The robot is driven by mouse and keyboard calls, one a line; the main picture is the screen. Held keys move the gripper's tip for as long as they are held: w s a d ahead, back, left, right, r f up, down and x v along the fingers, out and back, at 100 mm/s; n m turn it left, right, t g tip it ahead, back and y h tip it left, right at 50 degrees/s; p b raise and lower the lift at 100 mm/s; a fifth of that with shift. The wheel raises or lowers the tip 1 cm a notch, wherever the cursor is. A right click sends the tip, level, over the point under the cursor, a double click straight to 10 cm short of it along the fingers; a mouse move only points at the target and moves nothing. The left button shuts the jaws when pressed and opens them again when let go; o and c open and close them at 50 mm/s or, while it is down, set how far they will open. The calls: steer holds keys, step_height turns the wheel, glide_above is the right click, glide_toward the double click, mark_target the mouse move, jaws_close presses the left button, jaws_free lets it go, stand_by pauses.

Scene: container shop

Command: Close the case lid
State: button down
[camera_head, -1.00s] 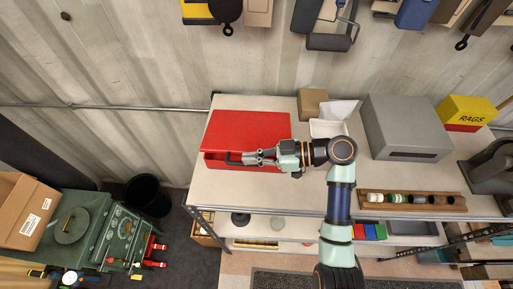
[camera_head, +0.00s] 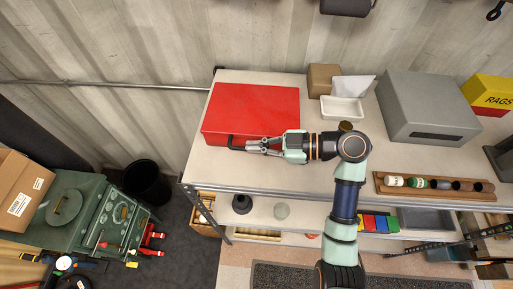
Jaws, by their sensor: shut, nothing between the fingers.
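The red case (camera_head: 250,108) stands on the left part of the white shelf top, and its lid looks flat and down over the body. A dark handle (camera_head: 237,143) shows at its front edge. My gripper (camera_head: 250,147) is at the front edge of the case, close to the handle, pointing left. Its fingers are shut with nothing visible between them. Whether the fingertips touch the case or handle cannot be told. The gripper hides part of the case's front right side.
A grey box (camera_head: 425,105), a cardboard box (camera_head: 322,80) and a white tray (camera_head: 342,109) stand right of the case. A wooden rack (camera_head: 434,187) with several small rolls lies at the front right. A black bin (camera_head: 148,182) stands on the floor at left.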

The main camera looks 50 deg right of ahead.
steer(key=shift+f, duration=0.35)
steer(key=s+d+r, duration=0.4)
steer(key=s+r, duration=0.3)
steer(key=s, duration=0.1)
steer(key=shift+s+d+p, duration=0.15)
steer(key=shift+s+p, duration=0.25)
